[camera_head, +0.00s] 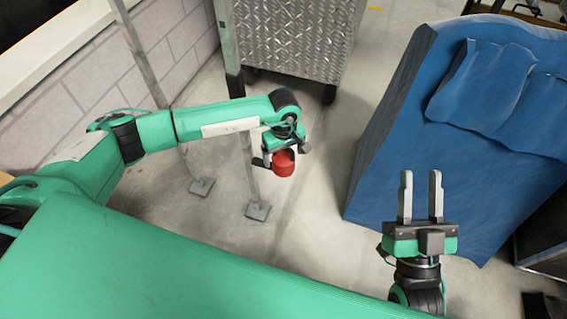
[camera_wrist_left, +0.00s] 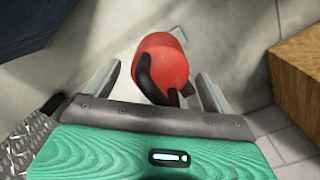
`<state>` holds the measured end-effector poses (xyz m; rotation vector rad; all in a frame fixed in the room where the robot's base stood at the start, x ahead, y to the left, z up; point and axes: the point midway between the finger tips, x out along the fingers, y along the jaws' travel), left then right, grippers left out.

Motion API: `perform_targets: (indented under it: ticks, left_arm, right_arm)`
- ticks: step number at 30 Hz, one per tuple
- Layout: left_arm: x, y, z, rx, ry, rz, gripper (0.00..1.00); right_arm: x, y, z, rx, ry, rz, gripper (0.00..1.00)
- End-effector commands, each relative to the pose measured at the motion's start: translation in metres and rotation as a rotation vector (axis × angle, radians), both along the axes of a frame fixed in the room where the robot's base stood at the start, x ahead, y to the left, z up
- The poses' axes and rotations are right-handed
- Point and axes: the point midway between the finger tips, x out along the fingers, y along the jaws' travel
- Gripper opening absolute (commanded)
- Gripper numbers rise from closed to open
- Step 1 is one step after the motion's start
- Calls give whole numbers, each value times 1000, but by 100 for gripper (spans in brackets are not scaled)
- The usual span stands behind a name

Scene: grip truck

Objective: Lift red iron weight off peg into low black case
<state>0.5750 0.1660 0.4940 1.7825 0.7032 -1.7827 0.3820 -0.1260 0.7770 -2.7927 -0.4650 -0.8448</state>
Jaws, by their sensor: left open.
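The red iron weight (camera_head: 284,165) shows at my left gripper (camera_head: 283,155), left of the middle in the head view. In the left wrist view the red weight (camera_wrist_left: 168,60) has a dark curved handle (camera_wrist_left: 146,78) facing the camera. My left gripper is open, with one finger on each side of the handle end and a visible gap to each. My right gripper (camera_head: 420,182) is open and empty, its fingers pointing up the picture. I cannot make out the peg. I cannot surely identify the low black case; dark objects (camera_head: 543,235) show at the right edge.
A blue covered block (camera_head: 420,130) stands at the right. A metal tread-plate case (camera_head: 290,35) is at the back. Thin posts with foot plates (camera_head: 258,210) stand close beside my left gripper. A brown box (camera_wrist_left: 297,88) shows in the left wrist view. Grey floor lies between.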

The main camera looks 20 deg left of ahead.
Motion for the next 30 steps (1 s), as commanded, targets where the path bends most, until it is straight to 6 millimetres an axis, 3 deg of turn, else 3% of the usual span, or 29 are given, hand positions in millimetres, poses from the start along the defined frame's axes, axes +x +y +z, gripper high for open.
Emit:
perform_targets:
  ticks: [9, 22, 30]
  left_arm:
    - [0, 0, -4, -1, -1, 0, 85]
    - [0, 0, -4, 0, 0, 0, 1]
    - [2, -1, -1, -3, -4, 0, 0]
  right_arm:
    - [-1, -2, 5, 5, -26, -4, 36]
    - [-1, -1, 5, 6, -24, -3, 36]
    - [-1, -1, 5, 6, -24, -3, 36]
